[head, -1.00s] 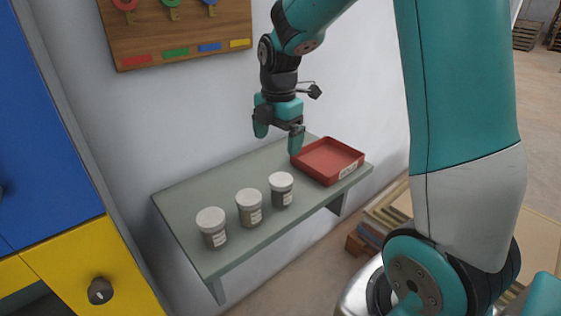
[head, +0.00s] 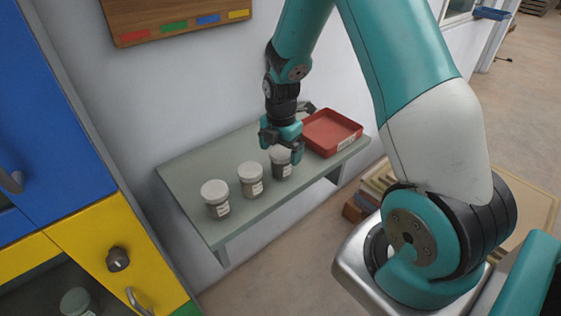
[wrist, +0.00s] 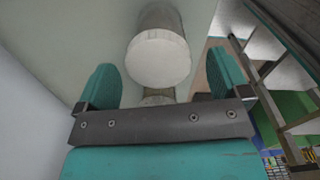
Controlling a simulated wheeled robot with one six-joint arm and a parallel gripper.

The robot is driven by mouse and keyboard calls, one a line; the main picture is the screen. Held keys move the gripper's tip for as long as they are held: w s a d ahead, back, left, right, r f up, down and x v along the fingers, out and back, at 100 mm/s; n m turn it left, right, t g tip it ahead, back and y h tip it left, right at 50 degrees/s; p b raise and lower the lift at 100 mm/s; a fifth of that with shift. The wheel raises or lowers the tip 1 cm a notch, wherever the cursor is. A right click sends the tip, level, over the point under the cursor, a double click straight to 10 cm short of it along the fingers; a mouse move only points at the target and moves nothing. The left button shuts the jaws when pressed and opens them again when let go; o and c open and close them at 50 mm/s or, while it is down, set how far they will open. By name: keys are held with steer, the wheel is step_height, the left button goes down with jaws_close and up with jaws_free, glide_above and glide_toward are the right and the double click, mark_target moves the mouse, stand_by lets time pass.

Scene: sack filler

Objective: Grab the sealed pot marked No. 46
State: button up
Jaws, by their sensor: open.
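Three pots with white lids and small labels stand in a row on the shelf (head: 190,178): a left pot (head: 216,207), a middle pot (head: 251,187) and a right pot (head: 282,171). The label print is too small to read, so I cannot tell which is No. 46. My gripper (head: 281,146) is open, pointing down at the right pot, whose lid it partly hides. In the wrist view a white-lidded pot (wrist: 158,58) shows between and ahead of the fingers (wrist: 163,82); part of another pot (wrist: 158,96) shows just below it.
A red tray (head: 333,133) lies on the shelf right of the pots. The wall is close behind the shelf. A blue and yellow cabinet (head: 75,150) stands at the left, with another lidded pot (head: 77,301) low inside it.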

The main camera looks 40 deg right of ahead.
steer(key=shift+f+p, duration=0.6)
steer(key=shift+f, duration=1.6)
steer(key=shift+c, duration=0.2)
steer(key=c, duration=1)
steer(key=shift+o, duration=0.2)
steer(key=shift+w+r, duration=0.1)
steer(key=shift+r, duration=0.05)
